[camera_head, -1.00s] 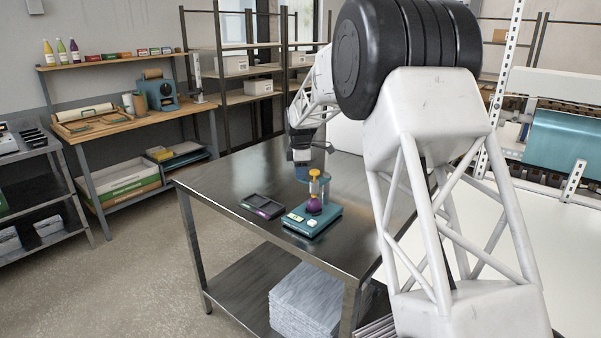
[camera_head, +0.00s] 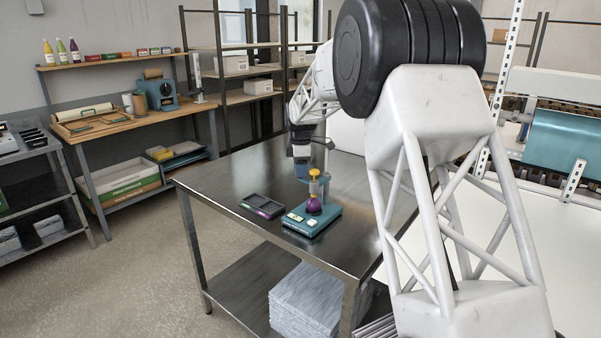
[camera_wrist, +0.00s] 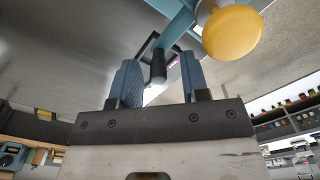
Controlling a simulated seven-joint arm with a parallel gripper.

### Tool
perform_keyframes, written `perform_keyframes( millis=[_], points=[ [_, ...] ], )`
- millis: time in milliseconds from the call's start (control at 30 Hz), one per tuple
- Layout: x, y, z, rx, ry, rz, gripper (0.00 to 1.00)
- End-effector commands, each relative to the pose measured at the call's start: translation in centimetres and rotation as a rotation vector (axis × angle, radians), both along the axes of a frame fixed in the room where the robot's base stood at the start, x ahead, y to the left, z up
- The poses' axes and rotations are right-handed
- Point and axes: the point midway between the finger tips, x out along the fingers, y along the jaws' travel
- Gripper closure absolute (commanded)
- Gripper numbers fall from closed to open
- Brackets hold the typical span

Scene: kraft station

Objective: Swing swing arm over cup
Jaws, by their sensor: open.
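The teal-based device (camera_head: 312,220) stands on the metal table with a purple cup-like part (camera_head: 314,206) on it. My gripper (camera_head: 301,174) points down behind the device. In the wrist view my gripper (camera_wrist: 160,80) is open, with its two blue fingers either side of the peg; contact cannot be told.
A dark divided tray (camera_head: 263,206) lies left of the device on the metal table (camera_head: 235,178). The table's left part is clear. A stack of grey sheets (camera_head: 310,303) is on the lower shelf. A wooden workbench (camera_head: 140,122) stands apart at the back left.

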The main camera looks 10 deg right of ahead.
Motion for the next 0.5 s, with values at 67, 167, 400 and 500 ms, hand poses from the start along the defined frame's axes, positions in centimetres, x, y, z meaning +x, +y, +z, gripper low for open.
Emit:
perform_keyframes(
  millis=[67,167,400,500],
  points=[
    [0.0,0.0,1.0,0.000,-0.001,0.000,0.58],
    [0.0,0.0,2.2,0.000,-0.001,0.000,0.58],
    [0.0,0.0,5.2,0.000,-0.001,0.000,0.58],
    [0.0,0.0,5.9,0.000,0.001,0.000,0.58]
  ],
)
